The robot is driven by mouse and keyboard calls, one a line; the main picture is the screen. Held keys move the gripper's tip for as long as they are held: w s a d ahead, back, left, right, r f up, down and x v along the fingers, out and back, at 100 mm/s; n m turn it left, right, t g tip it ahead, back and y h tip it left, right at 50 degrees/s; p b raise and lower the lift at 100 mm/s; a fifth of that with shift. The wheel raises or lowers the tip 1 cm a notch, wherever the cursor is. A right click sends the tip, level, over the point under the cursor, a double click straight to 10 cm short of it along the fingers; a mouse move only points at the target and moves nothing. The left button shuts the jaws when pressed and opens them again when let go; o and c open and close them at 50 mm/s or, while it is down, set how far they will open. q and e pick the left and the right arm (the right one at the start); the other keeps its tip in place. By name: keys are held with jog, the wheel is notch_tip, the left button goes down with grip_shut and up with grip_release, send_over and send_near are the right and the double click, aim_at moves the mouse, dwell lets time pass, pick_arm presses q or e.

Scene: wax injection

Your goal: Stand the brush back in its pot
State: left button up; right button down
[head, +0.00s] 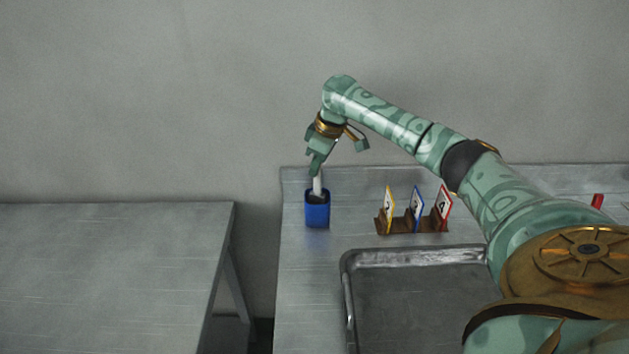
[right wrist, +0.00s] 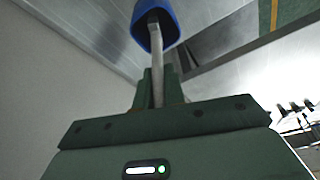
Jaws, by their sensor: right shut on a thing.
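The blue pot (head: 317,213) stands upright on the metal bench near its left edge. My right gripper (head: 316,173) is above the pot, pointing down, and is shut on the pale brush (head: 317,186). The brush is close to upright, and its lower end goes in at the pot's mouth. In the right wrist view the brush (right wrist: 157,75) runs from between my fingers into the opening of the blue pot (right wrist: 139,20). The brush's lower end is hidden inside, and I cannot tell whether it touches the bottom. My left gripper is not in view.
A brown rack (head: 400,226) with upright yellow-, blue- and red-edged cards stands right of the pot. A metal tray (head: 347,265) lies in front of the rack. A small red object (head: 597,201) is at the far right. A bare table (head: 110,265) stands left, across a gap.

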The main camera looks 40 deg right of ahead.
aim_at(314, 185)
notch_tip(314, 185, down, 3)
jog(key=shift+s+f+b, duration=0.1)
jog(key=shift+f+b, duration=0.05)
jog(key=shift+b, duration=0.3)
jog(key=c, duration=1.5)
grip_release()
jog(key=p+v, duration=0.5)
jog(key=v, duration=0.7)
